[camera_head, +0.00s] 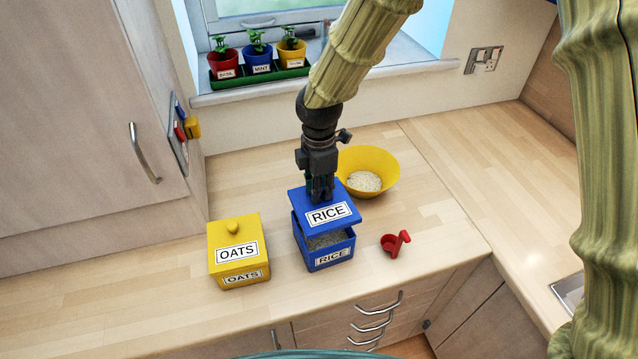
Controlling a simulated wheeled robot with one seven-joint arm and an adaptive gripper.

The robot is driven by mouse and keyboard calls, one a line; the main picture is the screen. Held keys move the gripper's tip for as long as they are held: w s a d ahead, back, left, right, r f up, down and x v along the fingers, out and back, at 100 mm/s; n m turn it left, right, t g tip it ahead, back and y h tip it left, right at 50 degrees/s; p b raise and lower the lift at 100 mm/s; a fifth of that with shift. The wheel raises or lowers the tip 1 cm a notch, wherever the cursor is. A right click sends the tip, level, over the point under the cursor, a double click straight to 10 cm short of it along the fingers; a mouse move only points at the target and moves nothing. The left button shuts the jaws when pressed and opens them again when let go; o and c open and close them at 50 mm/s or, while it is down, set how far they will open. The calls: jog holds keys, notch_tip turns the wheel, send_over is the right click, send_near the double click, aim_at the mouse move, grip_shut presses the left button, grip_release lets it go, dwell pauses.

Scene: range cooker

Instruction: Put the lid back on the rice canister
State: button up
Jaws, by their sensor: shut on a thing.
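The blue rice canister (325,252) stands on the wooden counter, with grey-looking rice showing through its open front top. Its blue lid (326,213), labelled RICE, is above the canister, tilted, with a gap at the front. I cannot tell whether the lid's back edge touches the rim. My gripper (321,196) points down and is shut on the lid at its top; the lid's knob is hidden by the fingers.
A yellow OATS canister (239,258) with its lid on stands to the left. A yellow bowl (378,163) with rice is behind right, and a red scoop (394,243) lies to the right. Potted herbs (261,57) stand on the windowsill. The counter (480,150) at right is clear.

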aim_at(319, 205)
jog(key=shift+s+f+b, duration=0.2)
jog(key=shift+s+f, duration=0.1)
jog(key=shift+s, duration=0.25)
jog(key=shift+s+f+b, duration=0.15)
jog(key=shift+s+f, duration=0.1)
jog(key=shift+s, duration=0.25)
jog(key=f, duration=0.1)
jog(key=w+f, duration=0.1)
jog(key=shift+w+f+b, duration=0.25)
jog(key=shift+f+b, duration=0.05)
jog(key=shift+f, duration=0.15)
jog(key=shift+s, duration=0.45)
jog(key=shift+w, duration=0.25)
jog(key=shift+s, duration=0.15)
jog(key=shift+f+p, duration=0.5)
jog(key=shift+p, duration=0.1)
dwell(1.6)
